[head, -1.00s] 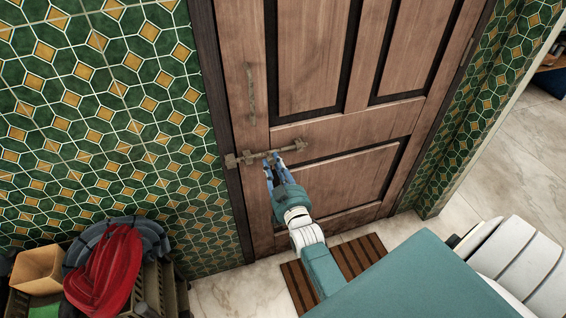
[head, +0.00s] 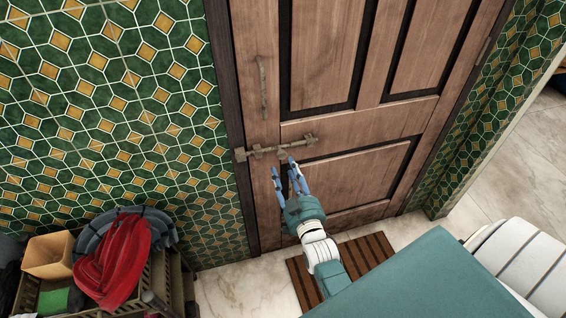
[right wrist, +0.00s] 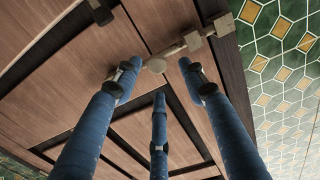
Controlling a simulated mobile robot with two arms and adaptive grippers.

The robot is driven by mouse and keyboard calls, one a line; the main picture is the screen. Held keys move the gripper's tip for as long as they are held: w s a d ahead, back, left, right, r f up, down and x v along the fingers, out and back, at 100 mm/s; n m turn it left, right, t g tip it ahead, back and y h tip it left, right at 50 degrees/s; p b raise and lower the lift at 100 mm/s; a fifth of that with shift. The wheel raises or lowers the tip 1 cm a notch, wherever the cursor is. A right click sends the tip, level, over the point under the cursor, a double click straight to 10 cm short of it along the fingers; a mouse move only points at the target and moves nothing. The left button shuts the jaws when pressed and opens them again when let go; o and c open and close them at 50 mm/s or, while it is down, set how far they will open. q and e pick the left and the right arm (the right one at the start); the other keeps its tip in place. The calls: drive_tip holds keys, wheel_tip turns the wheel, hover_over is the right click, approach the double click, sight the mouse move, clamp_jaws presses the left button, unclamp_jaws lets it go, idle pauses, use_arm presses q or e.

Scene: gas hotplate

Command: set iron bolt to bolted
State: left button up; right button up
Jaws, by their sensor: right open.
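The iron bolt (head: 275,149) is a rusty bar lying across the left part of the wooden door (head: 340,115). Its left end reaches the door frame at a bracket. In the right wrist view the bolt (right wrist: 178,48) runs from a round knob near the middle to square brackets at upper right. My right gripper (head: 284,168) is just below the bolt in the head view, fingers spread and apart from it. In the right wrist view its blue fingers (right wrist: 158,85) are open with nothing between them, and the knob shows beyond their tips. My left gripper is not in view.
A vertical door handle (head: 262,87) is above the bolt. A slatted brown mat (head: 365,257) lies on the floor before the door.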

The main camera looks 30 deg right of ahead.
drive_tip(key=v, duration=0.6)
drive_tip(key=shift+s+a, duration=0.2)
drive_tip(key=shift+s, duration=0.1)
drive_tip(key=s+a+f+n+g+y, duration=0.1)
drive_tip(key=s+a+f+g, duration=0.25)
drive_tip(key=f, duration=0.65)
drive_tip(key=s+a+f+n+g+y, duration=0.1)
drive_tip(key=s+a+f+g+y, duration=0.3)
drive_tip(key=f, duration=0.7)
drive_tip(key=s+a+f+n+g+h, duration=0.15)
drive_tip(key=s+f, duration=0.35)
drive_tip(key=f, duration=0.5)
drive_tip(key=s+d+f+g, duration=0.1)
drive_tip(key=s+f+g, duration=0.1)
drive_tip(key=s+f, duration=0.3)
drive_tip(key=s+d+f+n+g, duration=0.1)
drive_tip(key=s+f+g, duration=0.2)
drive_tip(key=s, duration=1.1)
drive_tip(key=s+d+f+g, duration=0.1)
drive_tip(key=s+f+g, duration=0.1)
drive_tip(key=s+f, duration=0.6)
drive_tip(key=shift+s+g, duration=0.3)
drive_tip(key=shift+s, duration=0.6)
drive_tip(key=shift+f+n+y, duration=0.1)
drive_tip(key=shift+n+y, duration=0.15)
